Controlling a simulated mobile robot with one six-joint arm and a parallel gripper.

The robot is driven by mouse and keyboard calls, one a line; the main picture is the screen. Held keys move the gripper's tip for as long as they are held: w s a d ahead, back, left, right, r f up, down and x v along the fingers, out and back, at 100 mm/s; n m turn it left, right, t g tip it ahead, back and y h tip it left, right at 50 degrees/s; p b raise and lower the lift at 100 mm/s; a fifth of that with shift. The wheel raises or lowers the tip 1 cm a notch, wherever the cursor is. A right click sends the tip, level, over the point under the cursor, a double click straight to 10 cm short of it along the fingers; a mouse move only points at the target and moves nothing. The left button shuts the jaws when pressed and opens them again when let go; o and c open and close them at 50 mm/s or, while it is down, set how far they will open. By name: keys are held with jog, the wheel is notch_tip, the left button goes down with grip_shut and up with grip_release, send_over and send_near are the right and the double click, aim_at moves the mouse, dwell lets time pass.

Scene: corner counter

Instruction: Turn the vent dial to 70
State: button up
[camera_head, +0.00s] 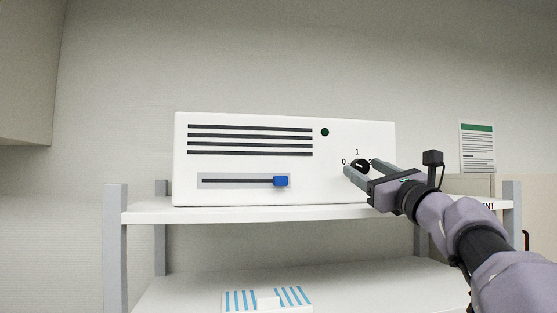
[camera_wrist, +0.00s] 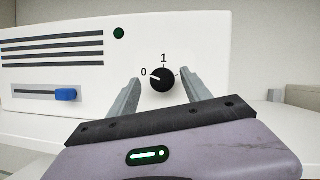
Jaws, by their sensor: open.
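The vent dial is a round black knob (camera_wrist: 163,80) with a white pointer line, on the front of a white box (camera_head: 250,177). In the wrist view its pointer aims left and slightly up, near the printed 0; a 1 is printed above it. In the head view the knob (camera_head: 360,164) is partly covered by my gripper. My gripper (camera_head: 361,169) is open, with one finger on each side of the knob in the picture. It also shows in the wrist view (camera_wrist: 160,75). I cannot tell how far the fingertips are from the panel. No 70 is readable.
The box has dark vent slots (camera_head: 250,140), a green round light (camera_head: 325,132) and a blue slider (camera_head: 281,181) left of the dial. It stands on a white shelf (camera_head: 145,213) with grey posts. A striped blue-and-white item (camera_head: 240,301) lies below.

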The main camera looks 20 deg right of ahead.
jog(key=shift+w+d+r, duration=0.1)
jog(key=shift+w+d, duration=0.2)
jog(key=shift+d, duration=0.05)
jog(key=shift+a, duration=0.1)
jog(key=shift+a, duration=0.1)
jog(key=shift+c, duration=1.3)
grip_shut()
